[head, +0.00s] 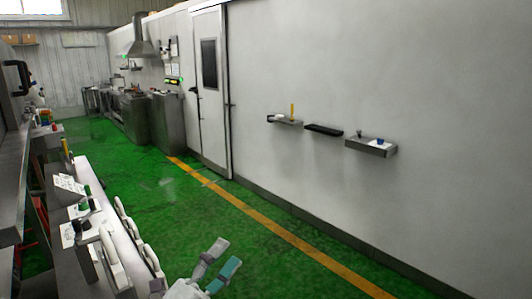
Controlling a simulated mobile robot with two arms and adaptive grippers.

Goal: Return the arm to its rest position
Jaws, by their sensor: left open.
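My left gripper (222,258) shows at the bottom of the head view, left of centre. Its two fingers, one grey and one teal, are spread apart with nothing between them. It is over the green floor, to the right of the work counter, and touches nothing that I can see. Most of the arm behind it is cut off by the lower edge of the picture. My right gripper is not in the picture.
Small shelves (372,147) are on the right wall. A white door (211,90) and steel kitchen units (166,120) stand further back. The green floor (190,222) between is clear.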

